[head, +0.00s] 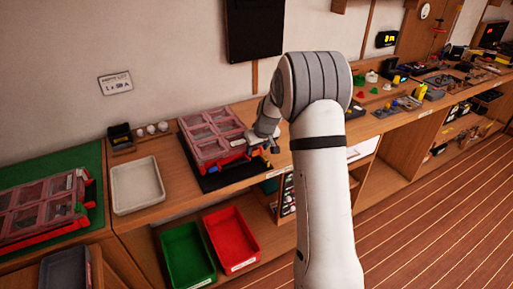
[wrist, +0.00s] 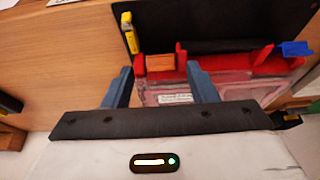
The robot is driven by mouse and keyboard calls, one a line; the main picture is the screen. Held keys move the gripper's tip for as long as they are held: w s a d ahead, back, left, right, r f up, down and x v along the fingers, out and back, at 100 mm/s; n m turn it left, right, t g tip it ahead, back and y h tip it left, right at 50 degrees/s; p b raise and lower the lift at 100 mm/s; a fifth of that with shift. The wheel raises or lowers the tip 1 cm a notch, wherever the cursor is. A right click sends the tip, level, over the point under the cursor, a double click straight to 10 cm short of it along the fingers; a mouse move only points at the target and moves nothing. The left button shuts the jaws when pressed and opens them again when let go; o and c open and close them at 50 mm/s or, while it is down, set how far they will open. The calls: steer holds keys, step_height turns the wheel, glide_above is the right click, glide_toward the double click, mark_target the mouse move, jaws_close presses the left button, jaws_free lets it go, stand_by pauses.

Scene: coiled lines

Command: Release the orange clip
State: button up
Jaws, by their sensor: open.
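A red case with a clear lid (head: 207,130) sits on a black mat on the bench; its red edge (wrist: 262,68) and clear lid also show in the wrist view. The orange clip (wrist: 160,62) lies flat on that edge. My gripper (wrist: 158,70) is open, its two blue-grey fingers apart on either side of the clip, with no clear contact. In the head view my gripper (head: 266,143) is at the case's right front edge, where the clip cannot be made out. A blue clip (wrist: 295,48) on the same edge sticks outward.
A pale tray (head: 137,186) stands left of the case. A green bin (head: 187,255) and a red bin (head: 231,238) stand below. Another red case (head: 45,210) is at far left.

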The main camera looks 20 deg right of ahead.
steer(key=shift+x, duration=0.8)
steer(key=shift+c, duration=0.4)
steer(key=c, duration=0.9)
steer(key=shift+f+b, duration=0.1)
steer(key=shift+b, duration=0.25)
